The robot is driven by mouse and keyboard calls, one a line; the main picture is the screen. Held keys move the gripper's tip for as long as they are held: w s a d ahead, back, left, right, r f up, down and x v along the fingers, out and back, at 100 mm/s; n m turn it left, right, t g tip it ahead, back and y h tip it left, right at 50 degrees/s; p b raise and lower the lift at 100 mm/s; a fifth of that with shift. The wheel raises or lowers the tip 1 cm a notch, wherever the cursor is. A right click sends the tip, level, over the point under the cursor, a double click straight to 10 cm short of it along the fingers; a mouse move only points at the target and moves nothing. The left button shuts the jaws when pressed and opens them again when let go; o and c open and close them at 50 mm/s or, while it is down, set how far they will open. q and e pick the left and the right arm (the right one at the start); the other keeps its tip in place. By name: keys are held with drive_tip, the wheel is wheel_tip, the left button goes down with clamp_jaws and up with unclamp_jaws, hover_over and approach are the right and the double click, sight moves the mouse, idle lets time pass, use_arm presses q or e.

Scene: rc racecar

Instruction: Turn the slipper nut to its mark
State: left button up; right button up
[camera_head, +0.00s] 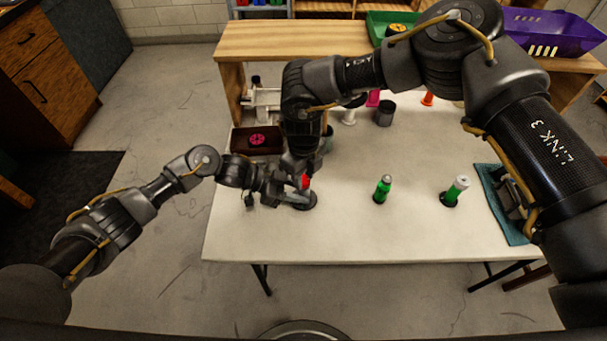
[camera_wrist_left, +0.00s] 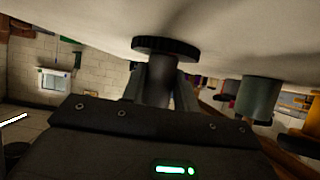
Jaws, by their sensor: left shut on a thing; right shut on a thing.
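A small upright piece with a round black base (camera_head: 308,206) and a red upper part (camera_head: 305,182) stands at the left front of the white table. My left gripper (camera_head: 290,196) comes in low from the left and is shut on its grey post. In the left wrist view, which is upside down, the post (camera_wrist_left: 159,85) is between the fingers, near the black base (camera_wrist_left: 165,46). My right gripper (camera_head: 302,172) points down from above and is shut at the red upper part. Its fingers mostly hide the top; I cannot make out the slipper nut or its mark.
A green bottle-like piece (camera_head: 382,189) and a green-and-white one (camera_head: 455,191) stand on the table (camera_head: 335,240) to the right. A teal mat (camera_head: 497,205) lies at the right edge. A brown tray with a pink wheel (camera_head: 257,140) is behind left. A dark cup (camera_head: 385,113) stands farther back.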

drive_tip(key=m, duration=0.9)
drive_tip(key=shift+m, duration=0.4)
drive_tip(key=m, duration=0.4)
drive_tip(key=shift+m, duration=0.3)
drive_tip(key=m, duration=0.4)
drive_tip(key=shift+m, duration=0.3)
drive_tip(key=shift+a, duration=0.1)
drive_tip(key=o, duration=1)
